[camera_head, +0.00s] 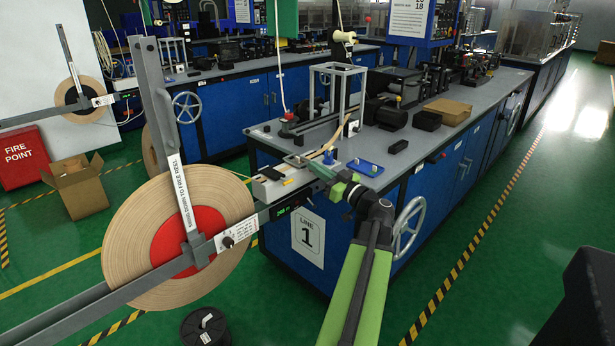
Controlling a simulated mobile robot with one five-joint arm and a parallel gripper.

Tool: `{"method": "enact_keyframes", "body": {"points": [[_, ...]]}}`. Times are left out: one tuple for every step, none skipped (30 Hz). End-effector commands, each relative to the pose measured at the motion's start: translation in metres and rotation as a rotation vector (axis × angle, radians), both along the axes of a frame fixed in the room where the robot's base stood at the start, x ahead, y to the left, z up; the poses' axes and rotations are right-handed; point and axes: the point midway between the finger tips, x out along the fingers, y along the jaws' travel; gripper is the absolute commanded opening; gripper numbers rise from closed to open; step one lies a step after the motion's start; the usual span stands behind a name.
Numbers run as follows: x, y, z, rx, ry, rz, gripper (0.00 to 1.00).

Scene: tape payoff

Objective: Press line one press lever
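My arm comes in from the bottom right, and my gripper (312,166) is over the near left corner of the line one bench (420,125). A grey and white block (282,184) on that corner lies just left of and below the gripper. A tan tape strip (336,139) rises behind the gripper. I cannot pick out the press lever with certainty; it may be partly hidden by the gripper. The fingers are too small and overlapped to show their opening or any contact. A "LINE 1" sign (307,236) is on the bench's blue front.
A large tape reel (215,190) with a red hub stands left of the bench, with a grey upright arm labelled "swing down to free reel" (181,193). A handwheel (408,227) sticks out from the bench front.

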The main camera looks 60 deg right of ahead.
Motion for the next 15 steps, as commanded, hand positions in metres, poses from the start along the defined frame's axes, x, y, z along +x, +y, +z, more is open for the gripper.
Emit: {"method": "enact_keyframes", "body": {"points": [[-0.0046,-0.0043,-0.0097,-0.004,0.023,-0.013,0.00],[-0.0060,-0.0054,-0.0105,-0.004,0.024,-0.015,0.00],[-0.0076,-0.0067,-0.0113,-0.004,0.024,-0.018,0.00],[-0.0085,-0.0075,-0.0117,-0.003,0.024,-0.020,0.00],[-0.0092,-0.0081,-0.0120,-0.003,0.025,-0.022,0.00],[-0.0099,-0.0088,-0.0124,-0.002,0.025,-0.024,0.00],[-0.0102,-0.0092,-0.0126,-0.003,0.025,-0.025,0.00],[-0.0105,-0.0095,-0.0127,-0.003,0.025,-0.026,0.00],[-0.0107,-0.0099,-0.0129,-0.003,0.025,-0.027,0.00],[-0.0109,-0.0101,-0.0130,-0.003,0.025,-0.028,0.00],[-0.0109,-0.0103,-0.0130,-0.003,0.025,-0.029,0.00],[-0.0110,-0.0104,-0.0131,-0.003,0.025,-0.029,0.00],[-0.0110,-0.0104,-0.0132,-0.003,0.025,-0.029,0.00],[-0.0109,-0.0104,-0.0132,-0.003,0.025,-0.029,0.00],[-0.0109,-0.0105,-0.0133,-0.003,0.025,-0.029,0.00]]}}
